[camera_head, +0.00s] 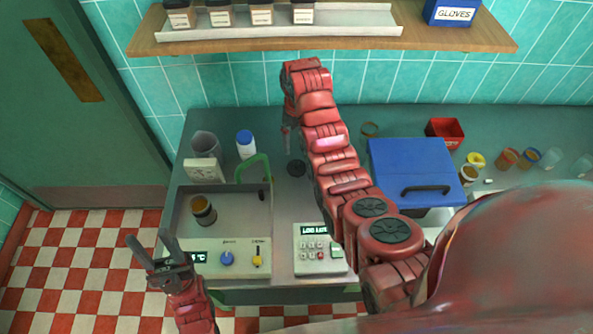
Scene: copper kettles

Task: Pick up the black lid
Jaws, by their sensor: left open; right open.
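A small black disc, which looks like the black lid (296,168), lies flat on the grey counter, left of my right forearm. My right arm reaches across the counter toward the back wall. Its gripper (287,138) points down behind and just above the lid in the picture; the fingers are small and partly hidden by the wrist, and nothing shows between them. My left gripper (150,246) is open and empty, in front of the counter's left end, over the checkered floor.
A metal bath (228,252) holds a brown jar (203,211). Behind it stand a glass beaker (206,142), a blue-capped bottle (246,144) and a green handle (254,162). A keypad device (318,250), blue box (410,160), red tray (446,133) and several small jars surround my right arm.

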